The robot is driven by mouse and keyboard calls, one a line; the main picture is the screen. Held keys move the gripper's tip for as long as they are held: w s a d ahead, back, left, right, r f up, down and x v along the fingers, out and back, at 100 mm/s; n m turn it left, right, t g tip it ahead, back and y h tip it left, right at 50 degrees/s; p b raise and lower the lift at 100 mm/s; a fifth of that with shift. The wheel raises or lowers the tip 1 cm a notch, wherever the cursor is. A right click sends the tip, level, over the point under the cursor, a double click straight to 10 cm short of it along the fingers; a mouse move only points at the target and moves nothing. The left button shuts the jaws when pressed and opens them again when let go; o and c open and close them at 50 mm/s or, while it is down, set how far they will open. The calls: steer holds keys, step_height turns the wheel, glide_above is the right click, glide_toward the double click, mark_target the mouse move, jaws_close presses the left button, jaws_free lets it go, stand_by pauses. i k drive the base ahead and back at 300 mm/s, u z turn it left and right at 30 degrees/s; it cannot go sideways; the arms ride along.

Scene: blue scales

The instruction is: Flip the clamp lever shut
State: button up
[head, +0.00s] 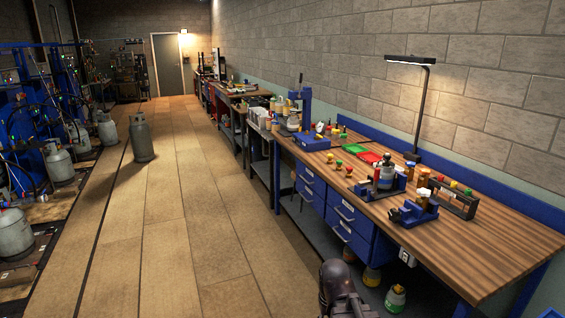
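A blue fixture (393,187) stands on the wooden workbench (480,240), with a small grey canister (385,175) upright in it. In front of it, nearer the bench's front edge, is a second blue clamp-like device (420,212) with a dark part at its left end. The clamp lever is too small to make out, so I cannot tell its position. A dark rounded part of my arm shows at the bottom edge, in front of the bench and apart from both devices. My gripper's fingers are not in view.
A dark rack (454,198) with coloured caps stands right of the devices. A lamp (424,100), red and green trays and several knobs lie farther back. Canisters stand under the bench. The bench's right end is bare; the floor aisle (180,230) is mostly clear.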

mark_target(373, 192)
steer(key=z, duration=0.2)
steer(key=i, duration=1.2)
steer(key=z, duration=0.2)
